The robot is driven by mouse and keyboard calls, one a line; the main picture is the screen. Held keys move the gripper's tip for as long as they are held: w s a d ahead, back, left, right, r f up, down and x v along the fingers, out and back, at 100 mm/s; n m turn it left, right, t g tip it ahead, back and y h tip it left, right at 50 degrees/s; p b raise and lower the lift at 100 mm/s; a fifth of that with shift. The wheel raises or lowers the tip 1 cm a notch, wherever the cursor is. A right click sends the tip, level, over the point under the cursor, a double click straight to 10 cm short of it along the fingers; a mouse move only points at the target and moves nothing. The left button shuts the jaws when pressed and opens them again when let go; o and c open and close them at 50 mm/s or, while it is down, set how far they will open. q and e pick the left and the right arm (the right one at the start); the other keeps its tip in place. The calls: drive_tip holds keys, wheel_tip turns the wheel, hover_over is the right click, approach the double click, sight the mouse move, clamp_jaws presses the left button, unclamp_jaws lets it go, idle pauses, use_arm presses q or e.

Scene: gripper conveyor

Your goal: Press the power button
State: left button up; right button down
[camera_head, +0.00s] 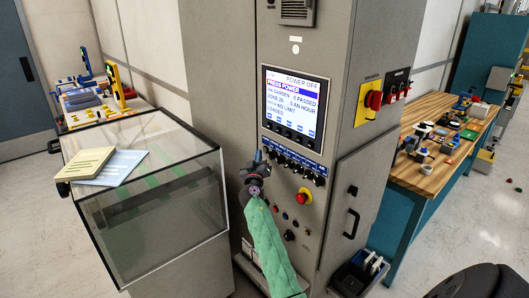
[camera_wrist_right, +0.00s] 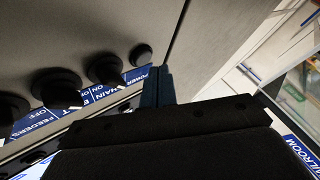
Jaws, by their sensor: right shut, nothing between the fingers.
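The control panel's screen (camera_head: 295,103) reads "POWER OFF" and "PRESS POWER" in the head view. Below it runs a row of dark knobs or buttons (camera_head: 292,164) with a blue label strip. My right gripper (camera_head: 257,156) is shut and empty, just in front of the left end of this row. In the right wrist view, the shut fingers (camera_wrist_right: 157,85) are beside a small dark round button (camera_wrist_right: 142,55) with a blue label that seems to read "POWER". I cannot tell whether the fingertips touch the panel. My left gripper is not in view.
A red emergency knob (camera_head: 304,196) sits lower on the panel. A red switch on a yellow plate (camera_head: 373,100) is on the cabinet's side. A glass-covered case (camera_head: 160,190) with papers stands left. A cluttered wooden bench (camera_head: 430,178) stands right.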

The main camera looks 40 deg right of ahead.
use_arm(q)
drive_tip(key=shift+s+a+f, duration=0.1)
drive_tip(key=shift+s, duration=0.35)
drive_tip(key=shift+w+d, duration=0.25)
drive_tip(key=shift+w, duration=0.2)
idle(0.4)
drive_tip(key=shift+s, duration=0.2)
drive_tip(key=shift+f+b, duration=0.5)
drive_tip(key=shift+b, duration=0.05)
use_arm(e)
drive_tip(key=shift+d, duration=0.5)
